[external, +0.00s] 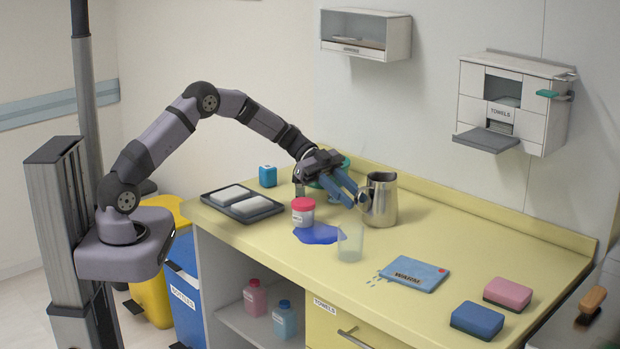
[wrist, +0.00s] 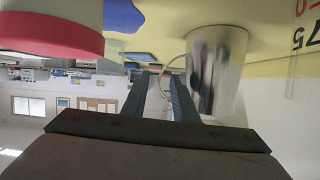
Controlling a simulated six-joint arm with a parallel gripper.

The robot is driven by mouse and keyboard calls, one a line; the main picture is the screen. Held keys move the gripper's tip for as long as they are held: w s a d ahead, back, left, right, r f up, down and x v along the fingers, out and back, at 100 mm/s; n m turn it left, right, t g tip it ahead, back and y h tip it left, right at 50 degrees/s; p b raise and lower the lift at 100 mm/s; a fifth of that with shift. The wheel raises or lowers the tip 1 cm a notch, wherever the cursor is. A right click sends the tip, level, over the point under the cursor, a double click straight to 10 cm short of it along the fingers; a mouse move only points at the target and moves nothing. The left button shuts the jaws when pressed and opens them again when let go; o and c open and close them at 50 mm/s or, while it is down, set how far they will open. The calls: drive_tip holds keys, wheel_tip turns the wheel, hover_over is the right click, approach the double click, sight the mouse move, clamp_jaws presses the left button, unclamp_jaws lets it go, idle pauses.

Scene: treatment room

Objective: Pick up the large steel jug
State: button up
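The large steel jug (external: 383,205) stands upright on the yellow counter, its handle facing my gripper. In the wrist view the jug (wrist: 222,70) is just right of the fingertips, with its thin handle by the right finger. My gripper (external: 355,194) is beside the jug at handle height. Its two fingers are apart with a visible gap, also in the wrist view (wrist: 160,82). I cannot tell whether the handle lies between the fingertips or just beyond them. The jug rests on the counter.
A red-lidded pot (external: 303,211) stands close to the gripper, with a blue spill (external: 317,234) and a clear beaker (external: 350,243) in front. A black tray (external: 262,207) with white blocks is left. A blue packet (external: 414,274) and sponges lie right. Counter right of the jug is clear.

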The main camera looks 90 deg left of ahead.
sight(366, 210)
drive_tip(key=p+x, duration=0.2)
drive_tip(key=x, duration=0.3)
drive_tip(key=shift+d, duration=0.1)
drive_tip(key=shift+w+d+f, duration=0.25)
drive_tip(key=shift+w, duration=0.05)
clamp_jaws()
drive_tip(key=shift+r, duration=0.1)
idle(1.1)
